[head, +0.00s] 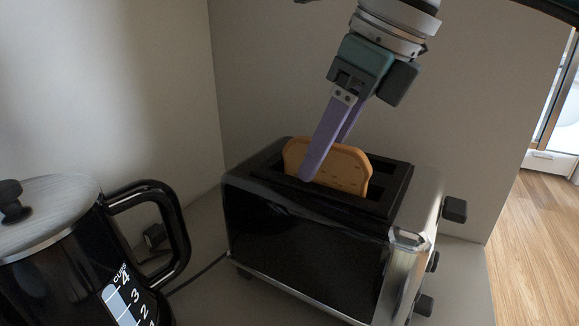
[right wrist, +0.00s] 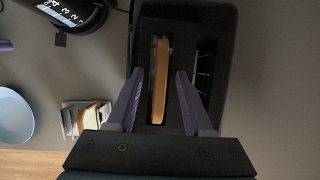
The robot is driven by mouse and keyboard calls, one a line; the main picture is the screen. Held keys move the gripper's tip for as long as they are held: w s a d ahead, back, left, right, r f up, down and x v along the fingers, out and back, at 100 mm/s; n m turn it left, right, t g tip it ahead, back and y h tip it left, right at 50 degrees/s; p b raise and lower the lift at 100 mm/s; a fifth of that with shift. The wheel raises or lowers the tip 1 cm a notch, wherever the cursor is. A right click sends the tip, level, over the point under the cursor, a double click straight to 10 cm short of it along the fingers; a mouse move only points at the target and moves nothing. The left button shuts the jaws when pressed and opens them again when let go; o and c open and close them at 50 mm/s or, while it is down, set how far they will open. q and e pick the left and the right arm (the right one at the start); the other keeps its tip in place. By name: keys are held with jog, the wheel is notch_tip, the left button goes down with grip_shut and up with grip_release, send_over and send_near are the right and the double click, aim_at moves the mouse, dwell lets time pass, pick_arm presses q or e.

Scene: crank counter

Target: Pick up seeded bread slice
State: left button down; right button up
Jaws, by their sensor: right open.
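The seeded bread slice (head: 349,170) stands upright in one slot of the black and steel toaster (head: 300,232), its top sticking out. My right gripper (head: 322,172) comes down from above with its purple fingers open, one finger in front of the slice and one behind it. In the right wrist view the slice (right wrist: 160,80) shows edge-on between the two open fingers (right wrist: 158,98), with gaps on both sides. The toaster's other slot (right wrist: 205,75) looks empty. My left gripper cannot be made out in the head view.
A black coffee pot (head: 75,250) with a metal lid stands left of the toaster. A light blue bowl (right wrist: 12,118) and several small packets (right wrist: 82,117) show at left in the right wrist view. Walls (head: 400,110) stand close behind the toaster.

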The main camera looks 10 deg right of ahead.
jog(key=shift+f+b, duration=0.25)
jog(key=shift+b, duration=0.05)
dwell(0.5)
grip_shut()
dwell(0.3)
